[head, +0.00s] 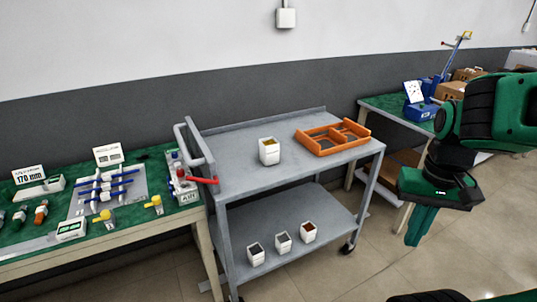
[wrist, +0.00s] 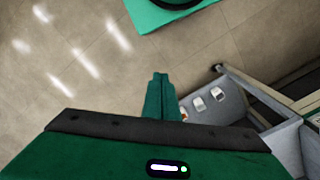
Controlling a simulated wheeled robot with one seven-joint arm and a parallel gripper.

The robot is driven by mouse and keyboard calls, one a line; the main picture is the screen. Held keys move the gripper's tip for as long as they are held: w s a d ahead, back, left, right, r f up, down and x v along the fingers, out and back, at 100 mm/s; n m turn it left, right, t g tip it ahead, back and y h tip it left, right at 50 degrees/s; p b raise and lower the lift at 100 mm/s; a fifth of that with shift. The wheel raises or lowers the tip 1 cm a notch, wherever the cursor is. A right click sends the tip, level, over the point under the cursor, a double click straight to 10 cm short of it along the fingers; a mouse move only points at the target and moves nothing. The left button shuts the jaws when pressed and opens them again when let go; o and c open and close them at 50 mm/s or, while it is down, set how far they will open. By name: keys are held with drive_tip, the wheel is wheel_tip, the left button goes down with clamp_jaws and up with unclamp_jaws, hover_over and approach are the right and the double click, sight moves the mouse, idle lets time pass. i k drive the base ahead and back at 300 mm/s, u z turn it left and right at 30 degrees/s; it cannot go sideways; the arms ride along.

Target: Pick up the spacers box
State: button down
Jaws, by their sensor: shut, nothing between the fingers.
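Several small white open-topped boxes stand on the grey cart (head: 280,180); I cannot read which is the spacers box. One box (head: 269,152) with yellowish contents is on the top shelf. On the lower shelf stand a left box (head: 256,254) with dark contents, a middle box (head: 283,242) with greyish contents and a right box (head: 308,231) with brownish contents. My gripper (head: 414,238) is shut and empty, pointing down to the right of the cart, apart from every box. In the wrist view my gripper (wrist: 160,77) shows its fingers together, with small white boxes (wrist: 199,104) beyond on the right.
A green-topped bench (head: 130,217) with pump parts stands left. Another bench (head: 393,105) with a blue bin (head: 420,111) and cartons stands at the back right. Floor (head: 350,275) before the cart is clear.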

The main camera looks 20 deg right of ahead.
sight(270, 147)
drive_tip(key=k, duration=1.2)
drive_tip(key=u, duration=0.4)
drive_tip(key=i, duration=1.55)
drive_tip(key=z, duration=0.6)
